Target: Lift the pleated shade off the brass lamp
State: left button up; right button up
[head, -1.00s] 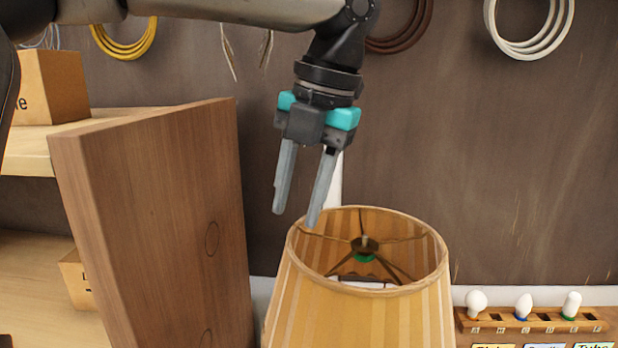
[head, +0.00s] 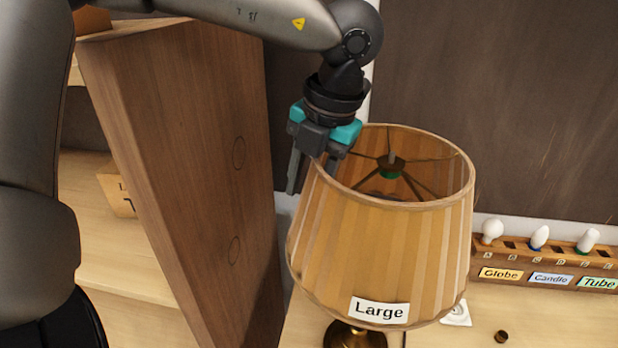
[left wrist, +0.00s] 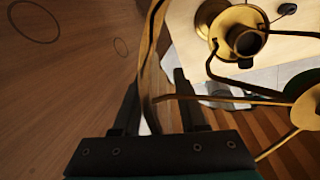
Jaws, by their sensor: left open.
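The pleated shade (head: 385,245) is tan, with a "Large" label on its lower front, and sits upright on the brass lamp (head: 352,336). Its open top shows spokes meeting at a hub with a green part. My left gripper (head: 311,180) is open and points down at the shade's left rim, one finger outside and the other inside. In the left wrist view, the shade's thin edge (left wrist: 150,55) runs between the two fingers (left wrist: 158,95). Brass lamp parts (left wrist: 240,32) show below through the shade. My right gripper is out of view.
A tall wooden panel (head: 195,150) stands close on the left of the gripper. A bulb rack (head: 545,262) labelled Globe, Candle and Tube is at the right. A small dark brass piece (head: 501,337) and a white card (head: 457,315) lie on the bench.

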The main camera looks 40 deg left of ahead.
pick_arm(q)
jog(key=shift+c, duration=0.4)
grip_shut()
dwell(0.9)
jog(key=shift+r, duration=0.15)
